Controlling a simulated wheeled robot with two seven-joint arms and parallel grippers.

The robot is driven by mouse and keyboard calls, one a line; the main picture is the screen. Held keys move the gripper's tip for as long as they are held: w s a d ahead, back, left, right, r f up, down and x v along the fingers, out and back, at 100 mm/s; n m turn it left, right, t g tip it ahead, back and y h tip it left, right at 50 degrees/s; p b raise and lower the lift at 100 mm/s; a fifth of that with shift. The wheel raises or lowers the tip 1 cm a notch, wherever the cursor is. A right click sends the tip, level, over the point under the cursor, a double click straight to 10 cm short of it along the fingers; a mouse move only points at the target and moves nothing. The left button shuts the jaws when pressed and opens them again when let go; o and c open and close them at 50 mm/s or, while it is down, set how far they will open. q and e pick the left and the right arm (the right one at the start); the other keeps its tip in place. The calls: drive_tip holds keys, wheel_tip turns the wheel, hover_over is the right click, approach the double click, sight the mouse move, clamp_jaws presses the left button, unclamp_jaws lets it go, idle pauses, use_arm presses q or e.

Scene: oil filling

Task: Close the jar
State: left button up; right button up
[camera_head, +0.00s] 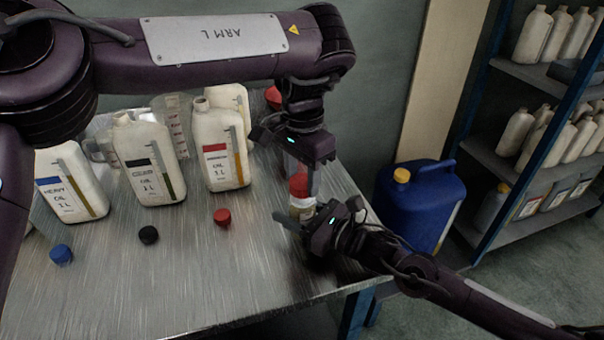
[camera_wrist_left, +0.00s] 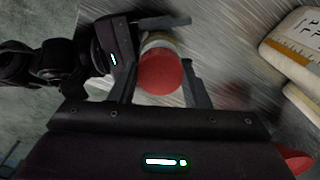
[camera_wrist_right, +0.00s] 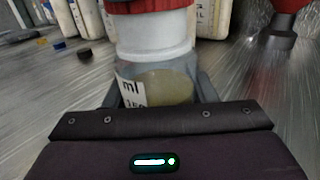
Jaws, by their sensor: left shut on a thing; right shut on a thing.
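The jar (camera_head: 301,210) stands upright near the right edge of the metal table. Its clear body (camera_wrist_right: 165,88) holds pale yellow liquid below a white neck, and a label reads "ml". My right gripper (camera_head: 318,213) is shut on the jar body low down, with one finger on each side. The red lid (camera_wrist_left: 160,73) is at the top of the white neck; I cannot tell how tightly it sits. My left gripper (camera_head: 300,178) points down from above and is shut on the lid, which lies between its fingers in the left wrist view.
Several oil bottles (camera_head: 150,160) stand at the back left. Blue (camera_head: 61,254), black (camera_head: 148,235) and red (camera_head: 222,217) caps lie before them. A red funnel (camera_wrist_right: 285,20) stands behind the jar. A blue canister (camera_head: 425,205) and shelves (camera_head: 540,150) are right of the table.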

use_arm(q)
drive_tip(key=shift+f, duration=0.5)
